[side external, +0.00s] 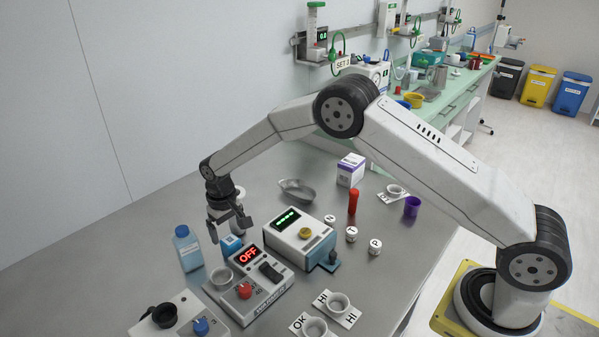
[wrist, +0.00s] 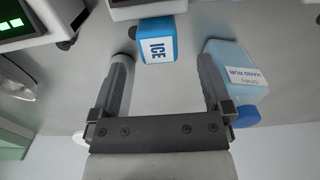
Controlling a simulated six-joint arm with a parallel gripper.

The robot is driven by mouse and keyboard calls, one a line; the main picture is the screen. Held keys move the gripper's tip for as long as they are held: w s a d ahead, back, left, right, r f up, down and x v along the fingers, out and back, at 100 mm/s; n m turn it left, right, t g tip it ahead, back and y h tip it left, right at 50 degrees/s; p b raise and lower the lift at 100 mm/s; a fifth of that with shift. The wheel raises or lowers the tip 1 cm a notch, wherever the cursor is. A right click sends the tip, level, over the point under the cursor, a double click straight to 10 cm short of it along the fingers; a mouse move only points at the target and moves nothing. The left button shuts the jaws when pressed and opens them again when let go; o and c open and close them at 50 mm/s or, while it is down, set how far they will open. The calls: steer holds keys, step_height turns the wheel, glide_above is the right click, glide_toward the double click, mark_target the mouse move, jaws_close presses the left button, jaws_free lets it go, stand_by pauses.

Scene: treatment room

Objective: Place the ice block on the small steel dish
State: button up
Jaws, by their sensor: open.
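The ice block (side external: 231,246) is a small blue block. It sits on the steel table behind the device reading OFF. In the wrist view the block (wrist: 157,40), with a white label reading ICE, shows just beyond the fingertips and between their lines. My gripper (side external: 230,230) is open and empty, pointing down close to the block. In the wrist view both fingers of my gripper (wrist: 167,62) are spread, with bare table between them. A shiny oval steel dish (side external: 297,189) lies on the table farther back, and looks empty.
A blue hand-rub bottle (side external: 188,249) stands left of the block; in the wrist view the bottle (wrist: 236,75) is beside the right finger. The OFF device (side external: 250,285) and a green-display device (side external: 300,238) stand close by. A red cylinder (side external: 353,201) stands right of the dish.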

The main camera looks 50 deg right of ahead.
mark_target(230, 239)
steer(key=shift+w+d+f, duration=0.15)
steer(key=shift+f, duration=2.4)
jaws_close()
steer(key=shift+r, duration=0.15)
steer(key=shift+r, duration=4.85)
